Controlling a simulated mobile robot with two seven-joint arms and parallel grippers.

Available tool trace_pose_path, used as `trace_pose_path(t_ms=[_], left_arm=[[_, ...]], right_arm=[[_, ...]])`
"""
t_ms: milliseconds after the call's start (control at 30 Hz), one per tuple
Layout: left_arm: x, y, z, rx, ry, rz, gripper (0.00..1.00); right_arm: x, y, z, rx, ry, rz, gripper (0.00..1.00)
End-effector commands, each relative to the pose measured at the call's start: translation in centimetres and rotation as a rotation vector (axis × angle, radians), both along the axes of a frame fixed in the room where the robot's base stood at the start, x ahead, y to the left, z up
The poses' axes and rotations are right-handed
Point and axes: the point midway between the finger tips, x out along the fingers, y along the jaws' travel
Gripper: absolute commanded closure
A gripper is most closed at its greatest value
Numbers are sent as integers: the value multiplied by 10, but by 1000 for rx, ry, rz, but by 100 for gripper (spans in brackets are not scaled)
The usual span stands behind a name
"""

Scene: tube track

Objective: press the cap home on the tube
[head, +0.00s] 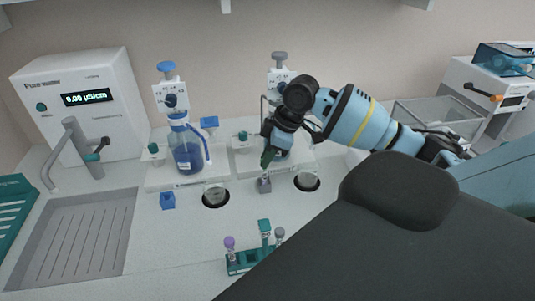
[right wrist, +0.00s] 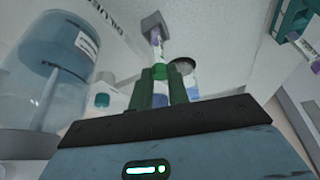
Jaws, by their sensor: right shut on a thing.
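My right gripper (head: 267,158) points down over a small grey block (head: 264,186) on the bench. In the right wrist view, the dark green fingers of my right gripper (right wrist: 160,88) are shut on a green cap (right wrist: 159,72). A clear tube (right wrist: 156,45) with a purple-and-white marking runs from the cap to the grey block (right wrist: 154,22), its end in or at the block. The cap is in line with the tube and appears to meet it; I cannot tell whether it is fully seated. My left gripper is out of view.
A teal rack (head: 240,266) with several capped tubes stands at the front. A sink (head: 75,235) lies farther left.

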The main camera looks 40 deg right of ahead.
Motion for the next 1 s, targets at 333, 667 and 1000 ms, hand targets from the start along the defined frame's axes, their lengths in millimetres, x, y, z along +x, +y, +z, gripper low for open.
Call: trace_pose_path(t_ms=[333, 667, 1000], left_arm=[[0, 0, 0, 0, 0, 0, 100], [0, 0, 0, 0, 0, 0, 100], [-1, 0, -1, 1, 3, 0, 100]], right_arm=[[0, 0, 1, 0, -1, 0, 58], [0, 0, 1, -1, -2, -1, 58], [-1, -2, 7, -1, -3, -1, 58]])
